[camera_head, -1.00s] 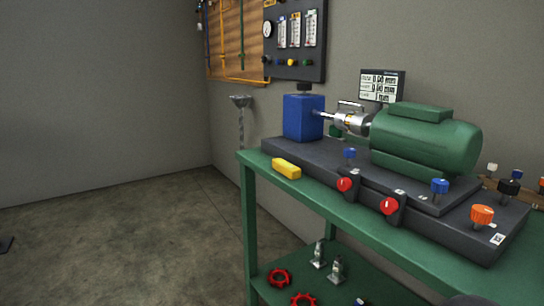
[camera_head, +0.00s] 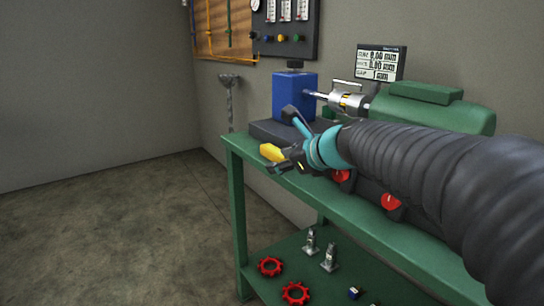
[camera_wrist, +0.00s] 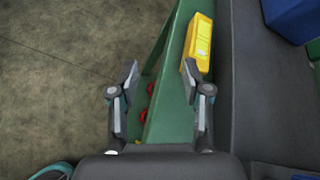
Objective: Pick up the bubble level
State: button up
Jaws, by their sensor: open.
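The yellow bubble level (camera_head: 272,152) lies on the green bench top near its left front corner, beside the dark base plate. In the wrist view the level (camera_wrist: 199,44) sits ahead of the right fingertip, close to it, and right of the middle of the jaws. My gripper (camera_head: 287,140) is over the left end of the bench, next to the level. In the wrist view my gripper (camera_wrist: 159,72) is open, with nothing between its fingers. My arm hides part of the bench and the machine.
The dark base plate (camera_head: 266,130) with a blue block (camera_head: 294,97) and green motor (camera_head: 440,110) runs behind the level. Red knobs (camera_head: 391,201) stick out along its front. Floor is open at left.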

aim_at(276, 150)
jog(key=w+m, duration=0.1)
jog(key=w, duration=0.1)
jog(key=w+d+m, duration=0.1)
jog(key=w+m, duration=0.1)
jog(key=w+d+m+t, duration=0.1)
jog(key=w+m, duration=0.1)
jog(key=shift+w, duration=0.1)
jog(key=shift+w+m, duration=0.3)
jog(key=shift+x, duration=3.45)
grip_shut()
